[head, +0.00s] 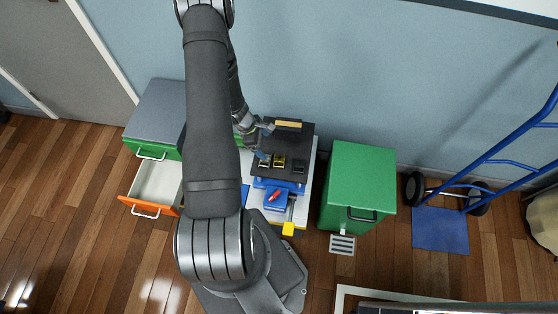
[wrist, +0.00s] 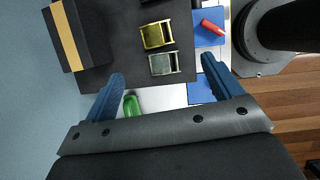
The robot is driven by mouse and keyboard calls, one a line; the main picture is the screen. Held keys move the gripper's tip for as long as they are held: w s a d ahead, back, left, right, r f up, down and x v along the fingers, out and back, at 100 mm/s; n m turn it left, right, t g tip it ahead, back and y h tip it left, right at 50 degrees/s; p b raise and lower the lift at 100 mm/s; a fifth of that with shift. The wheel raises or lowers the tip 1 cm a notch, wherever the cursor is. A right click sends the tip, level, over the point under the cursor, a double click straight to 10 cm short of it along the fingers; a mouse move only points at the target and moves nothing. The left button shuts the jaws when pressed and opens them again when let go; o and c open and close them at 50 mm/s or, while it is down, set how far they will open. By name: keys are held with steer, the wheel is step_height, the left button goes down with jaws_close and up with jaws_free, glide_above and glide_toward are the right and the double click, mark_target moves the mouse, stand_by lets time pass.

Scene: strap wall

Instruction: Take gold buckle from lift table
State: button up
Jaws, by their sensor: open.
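The gold buckle (head: 280,161) lies on the black top of the lift table (head: 303,142). In the wrist view the gold buckle (wrist: 156,35) lies at the upper middle, fully visible. A silver-grey buckle (wrist: 164,63) lies beside it, nearer to my gripper. My gripper (wrist: 163,85) is open and empty, its blue fingers spread wide. The silver-grey buckle is just past the gap between the fingertips, and the gold buckle is farther out. In the head view my gripper (head: 262,128) is over the table's back left part. Its height above the top is hard to tell.
A dark block with a tan strip (wrist: 78,35) stands at the table's back edge. A dark buckle (head: 298,167) lies to the right. A red part (head: 274,196) sits on blue in front. A green cabinet (head: 357,185) stands right, an open orange-fronted drawer (head: 152,205) left.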

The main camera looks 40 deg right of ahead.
glide_toward(279, 159)
steer(key=shift+s+f, duration=0.25)
steer(key=shift+f, duration=0.3)
steer(key=shift+s+f, duration=0.25)
steer(key=shift+f, duration=0.3)
steer(key=shift+w+d+x, duration=0.1)
steer(key=shift+d+x, duration=0.05)
steer(key=shift+x, duration=1.4)
steer(key=shift+w+d+x, duration=0.1)
steer(key=shift+x, duration=1.5)
steer(key=c, duration=1.1)
steer(key=shift+r, duration=0.15)
